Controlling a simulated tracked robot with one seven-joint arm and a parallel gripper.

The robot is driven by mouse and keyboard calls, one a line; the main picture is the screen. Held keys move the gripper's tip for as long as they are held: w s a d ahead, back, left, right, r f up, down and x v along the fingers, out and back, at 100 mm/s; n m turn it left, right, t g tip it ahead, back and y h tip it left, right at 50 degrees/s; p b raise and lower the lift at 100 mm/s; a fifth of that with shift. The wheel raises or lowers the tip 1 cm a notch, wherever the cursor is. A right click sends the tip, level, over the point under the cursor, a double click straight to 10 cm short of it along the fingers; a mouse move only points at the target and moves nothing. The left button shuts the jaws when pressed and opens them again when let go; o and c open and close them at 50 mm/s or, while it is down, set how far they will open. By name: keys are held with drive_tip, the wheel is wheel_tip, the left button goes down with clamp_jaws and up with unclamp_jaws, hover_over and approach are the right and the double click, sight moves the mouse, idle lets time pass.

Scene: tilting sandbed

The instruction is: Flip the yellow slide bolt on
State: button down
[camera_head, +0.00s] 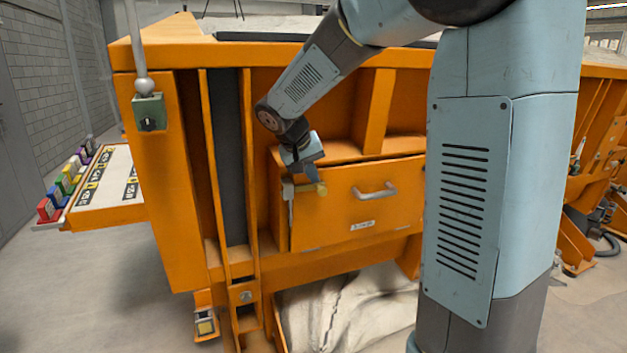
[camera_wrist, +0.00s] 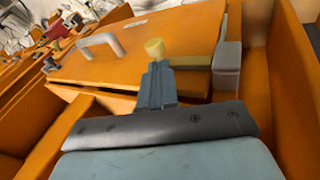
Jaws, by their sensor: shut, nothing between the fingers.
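The yellow slide bolt (camera_head: 321,189) shows as a small yellow knob at the upper left corner of an orange hatch door (camera_head: 345,210). In the wrist view the bolt's knob (camera_wrist: 154,47) stands just beyond my fingertips, with a brass-coloured bar (camera_wrist: 190,62) running right to a grey block (camera_wrist: 227,66). My gripper (camera_head: 310,174) is shut and empty, pointing down right above the bolt; it also shows in the wrist view (camera_wrist: 157,68). The fingertips are at or very near the knob; I cannot tell if they touch it.
A grey handle (camera_head: 375,191) sticks out from the door, right of the bolt; it also shows in the wrist view (camera_wrist: 102,44). An orange upright (camera_head: 373,110) stands above the door. Pale sacks (camera_head: 345,310) lie below.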

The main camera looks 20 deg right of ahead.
drive_tip(key=v, duration=0.7)
drive_tip(key=shift+a+r, duration=0.25)
drive_tip(key=shift+r, duration=0.05)
drive_tip(key=shift+s, duration=0.1)
drive_tip(key=s+d+f+n+t+y, duration=0.1)
drive_tip(key=s+d+f+y, duration=0.15)
drive_tip(key=s, duration=1.05)
drive_tip(key=s+d+f+t+y, duration=0.1)
drive_tip(key=s+d+f+y, duration=0.15)
drive_tip(key=s, duration=1.15)
drive_tip(key=w+a+r+m+g+h, duration=0.1)
drive_tip(key=w+a+r+h, duration=0.15)
drive_tip(key=w, duration=1.05)
drive_tip(key=w+a+r+g+h, duration=0.1)
drive_tip(key=w+a+r+h, duration=0.2)
drive_tip(key=w, duration=1)
drive_tip(key=a+x, duration=0.1)
drive_tip(key=x, duration=0.9)
drive_tip(key=shift+f, duration=0.6)
drive_tip(key=shift+w+d+y, duration=0.1)
drive_tip(key=shift+y, duration=0.15)
